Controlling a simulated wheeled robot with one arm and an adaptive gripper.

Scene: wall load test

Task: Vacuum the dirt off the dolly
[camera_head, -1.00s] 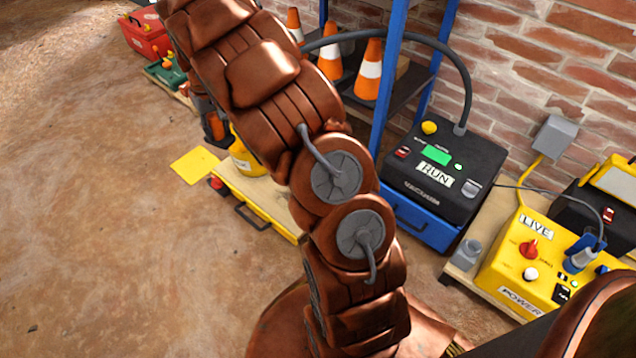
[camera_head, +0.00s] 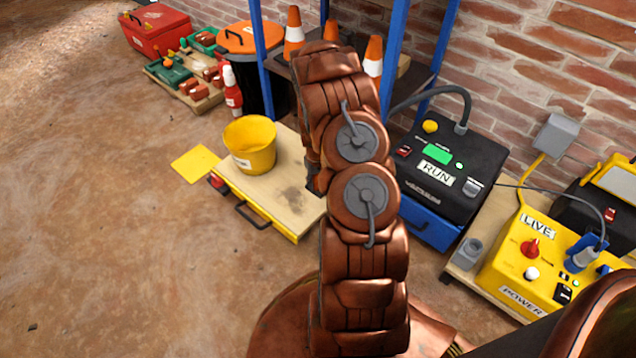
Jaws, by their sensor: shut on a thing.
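The dolly (camera_head: 243,189) is a low platform with a pale wooden top, a yellow edge and a dark handle. A dark dirt patch (camera_head: 292,200) lies on its right part, close beside my arm in the picture. A yellow bucket (camera_head: 252,158) stands on its back left part. The vacuum (camera_head: 480,155) has a black top, a blue base, a RUN label and a lit green display. Its grey hose (camera_head: 455,92) arches left and passes behind my arm. My gripper and the hose's far end are hidden behind my copper arm.
A yellow plate (camera_head: 195,163) lies on the floor left of the dolly. A blue-posted shelf (camera_head: 390,60) with orange cones stands behind. A yellow power box (camera_head: 530,265) labelled LIVE is at right. A lidded bin (camera_head: 250,42) and red toolbox (camera_head: 157,30) are at back. The left floor is clear.

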